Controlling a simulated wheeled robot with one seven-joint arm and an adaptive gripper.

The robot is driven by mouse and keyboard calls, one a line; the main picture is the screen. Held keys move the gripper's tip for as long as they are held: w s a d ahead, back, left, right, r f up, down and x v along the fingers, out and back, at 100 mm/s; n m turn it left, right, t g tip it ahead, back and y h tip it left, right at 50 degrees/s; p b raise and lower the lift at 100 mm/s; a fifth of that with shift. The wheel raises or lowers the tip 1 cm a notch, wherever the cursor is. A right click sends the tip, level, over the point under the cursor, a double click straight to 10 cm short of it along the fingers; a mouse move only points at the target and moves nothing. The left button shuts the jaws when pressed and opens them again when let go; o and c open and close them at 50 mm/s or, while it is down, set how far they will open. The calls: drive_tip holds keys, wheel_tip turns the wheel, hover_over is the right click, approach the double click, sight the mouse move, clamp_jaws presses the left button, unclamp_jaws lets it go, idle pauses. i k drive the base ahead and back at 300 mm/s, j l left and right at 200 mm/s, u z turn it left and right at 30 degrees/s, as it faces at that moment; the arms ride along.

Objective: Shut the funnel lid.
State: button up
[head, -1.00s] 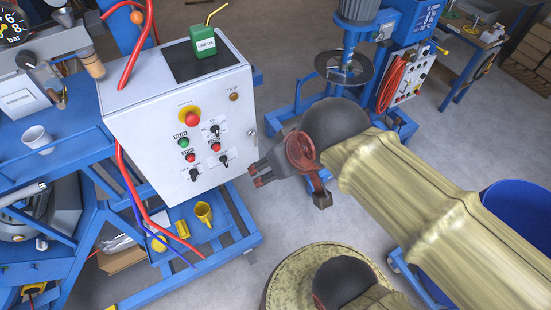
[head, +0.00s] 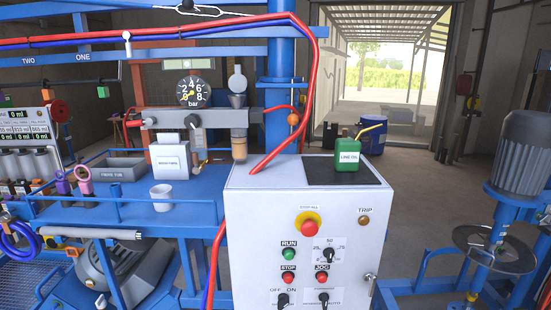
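A small dark funnel (head: 237,100) sits on top of the grey air unit, right of the pressure gauge, in the head view. A round grey lid (head: 237,79) stands upright above the funnel's mouth, so the funnel looks open. A tan wooden-looking cylinder (head: 239,149) hangs under the same unit. My gripper is not in view now.
The white control cabinet (head: 290,240) stands in front, with a green oil can (head: 347,154) on top. A red hose (head: 305,100) arches down just right of the funnel. The gauge (head: 193,91) is to its left. A mixer (head: 518,160) stands at right.

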sight(238, 83)
drive_tip(key=i+l+u, duration=0.1)
drive_tip(key=u, duration=0.25)
drive_tip(key=l+u, duration=0.3)
drive_tip(key=i+l+u, duration=0.15)
drive_tip(key=u, duration=0.2)
drive_tip(key=k+l, duration=0.05)
drive_tip(key=l, duration=0.05)
